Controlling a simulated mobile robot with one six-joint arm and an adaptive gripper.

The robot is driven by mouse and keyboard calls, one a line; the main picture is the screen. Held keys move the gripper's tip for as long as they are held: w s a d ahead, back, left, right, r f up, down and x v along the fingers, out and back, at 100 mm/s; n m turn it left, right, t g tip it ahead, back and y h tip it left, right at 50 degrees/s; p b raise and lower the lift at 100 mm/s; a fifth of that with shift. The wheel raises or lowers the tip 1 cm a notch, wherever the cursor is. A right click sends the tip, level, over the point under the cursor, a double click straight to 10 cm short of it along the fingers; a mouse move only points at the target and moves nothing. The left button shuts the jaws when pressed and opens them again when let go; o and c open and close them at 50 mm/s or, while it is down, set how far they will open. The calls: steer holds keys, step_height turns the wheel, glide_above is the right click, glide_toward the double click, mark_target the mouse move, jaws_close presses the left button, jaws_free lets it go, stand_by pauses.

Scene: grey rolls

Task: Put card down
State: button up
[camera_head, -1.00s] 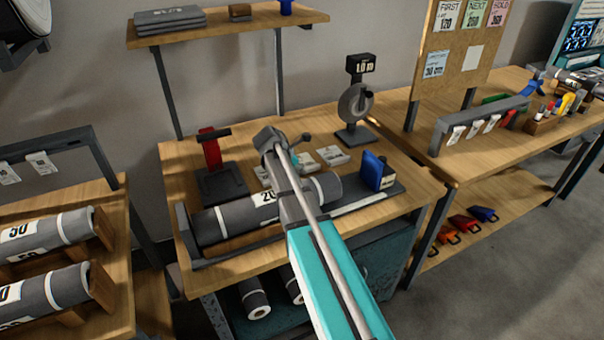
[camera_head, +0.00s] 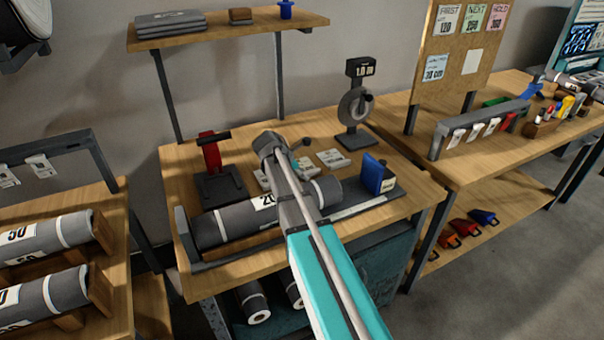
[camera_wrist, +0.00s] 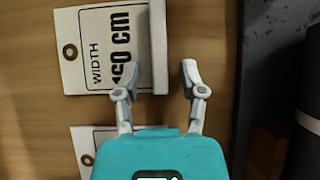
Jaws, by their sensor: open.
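A white card (camera_wrist: 100,62) marked "WIDTH 160 cm", with a dark ring hole, lies on the wooden bench top in the wrist view. A pale grey upright strip (camera_wrist: 158,45) runs along its right edge; I cannot tell what it is. Part of a second card (camera_wrist: 95,140) shows below, partly hidden by my gripper. My gripper (camera_wrist: 162,78) is open, its left finger over the card's lower right corner and its right finger over bare wood. Nothing is clearly held. In the head view, cards (camera_head: 332,158) lie behind the grey roll (camera_head: 235,220); my arm hides the gripper.
A red-handled stand (camera_head: 212,158) is left of the cards, and a "1.0 m" gauge (camera_head: 356,105) stands behind right. A blue block (camera_head: 373,174) sits at the roll's right end. A dark edge (camera_wrist: 255,60) lies right of my fingers.

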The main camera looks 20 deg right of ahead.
steer(key=shift+r, duration=0.1)
steer(key=shift+r, duration=0.15)
steer(key=p+v, duration=0.2)
steer(key=shift+a+r+p, duration=0.15)
steer(key=shift+r+p, duration=0.15)
steer(key=shift+p+v, duration=1.8)
steer(key=shift+v, duration=0.55)
steer(key=shift+a, duration=0.15)
